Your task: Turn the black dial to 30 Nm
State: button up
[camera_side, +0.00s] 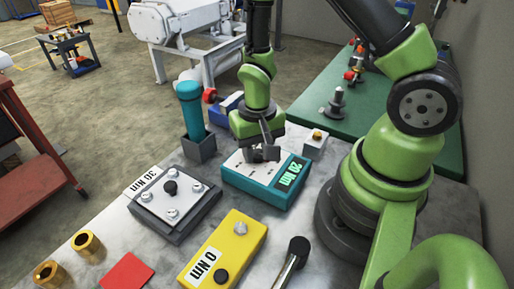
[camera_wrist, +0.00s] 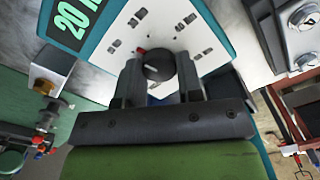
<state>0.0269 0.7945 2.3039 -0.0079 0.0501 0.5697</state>
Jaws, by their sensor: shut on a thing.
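The black dial (camera_wrist: 158,64) sits on the white face of a teal box (camera_side: 243,184). A small red mark shows at its edge in the wrist view. The box's display (camera_side: 290,175) reads 20 Nm in green; part of it also shows in the wrist view. My gripper (camera_side: 263,152) points down over the box, and its two fingers stand on either side of the dial in the wrist view (camera_wrist: 158,78), shut on it. In the side view the fingers hide the dial.
A grey plate with bolts (camera_side: 173,197), labelled 30 Nm, stands left of the teal box. A yellow box (camera_side: 220,250) labelled 0 Nm is in front. A teal cylinder (camera_side: 190,108) in a grey holder and a small white box (camera_side: 315,143) stand close by.

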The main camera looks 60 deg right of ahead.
aim_at(258, 152)
jog(key=m, duration=0.6)
jog(key=shift+m, duration=0.3)
dwell(0.5)
jog(key=o, duration=0.9)
jog(key=shift+r, duration=0.1)
notch_tip(258, 152, up, 10)
jog(key=shift+f, duration=0.1)
